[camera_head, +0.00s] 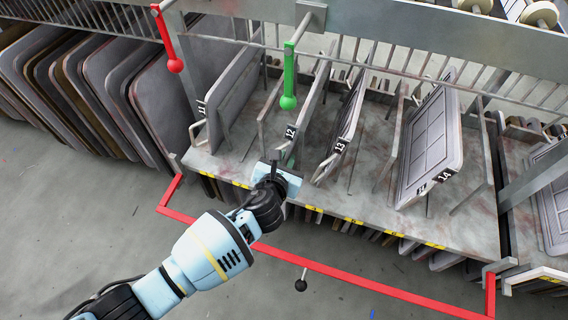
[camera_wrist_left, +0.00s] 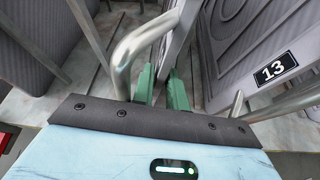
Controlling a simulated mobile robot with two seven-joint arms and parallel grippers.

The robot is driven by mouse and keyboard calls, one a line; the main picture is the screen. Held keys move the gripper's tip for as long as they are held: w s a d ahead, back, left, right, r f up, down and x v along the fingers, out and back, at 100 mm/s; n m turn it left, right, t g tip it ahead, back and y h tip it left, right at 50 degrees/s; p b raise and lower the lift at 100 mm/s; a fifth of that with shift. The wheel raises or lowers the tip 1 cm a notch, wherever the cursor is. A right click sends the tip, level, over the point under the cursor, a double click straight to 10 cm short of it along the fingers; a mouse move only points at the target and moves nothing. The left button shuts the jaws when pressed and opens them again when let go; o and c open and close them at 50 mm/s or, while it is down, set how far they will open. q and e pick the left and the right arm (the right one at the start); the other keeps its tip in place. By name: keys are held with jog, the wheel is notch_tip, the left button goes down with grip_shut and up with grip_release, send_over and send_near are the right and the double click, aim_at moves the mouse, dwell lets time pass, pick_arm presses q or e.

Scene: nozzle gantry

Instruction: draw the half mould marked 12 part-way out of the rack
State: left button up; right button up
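The half mould marked 12 (camera_head: 309,95) stands on edge in the rack (camera_head: 240,165), between 11 and 13. Its black number plate (camera_head: 290,132) faces the front. My left gripper (camera_head: 281,163) is low at the front of slot 12, just below this plate; its fingers are mostly hidden in the head view. In the left wrist view its two green fingers (camera_wrist_left: 163,90) stand apart, with a narrow gap between them. A bent metal tube (camera_wrist_left: 130,48) passes close to the left finger. I cannot tell whether the fingers touch the mould. My right gripper is out of view.
Half moulds 11 (camera_head: 235,92), 13 (camera_head: 350,115) and 14 (camera_head: 432,140) stand beside it. A green ball-ended pendant (camera_head: 289,80) hangs over slot 12 and a red one (camera_head: 171,45) to the left. A red rail (camera_head: 340,272) runs along the front.

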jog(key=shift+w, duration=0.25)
pick_arm(q)
grip_shut()
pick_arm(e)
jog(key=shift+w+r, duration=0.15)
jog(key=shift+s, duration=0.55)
pick_arm(q)
jog(key=shift+s, duration=0.1)
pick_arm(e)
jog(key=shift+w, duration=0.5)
pick_arm(q)
jog(key=shift+f, duration=0.1)
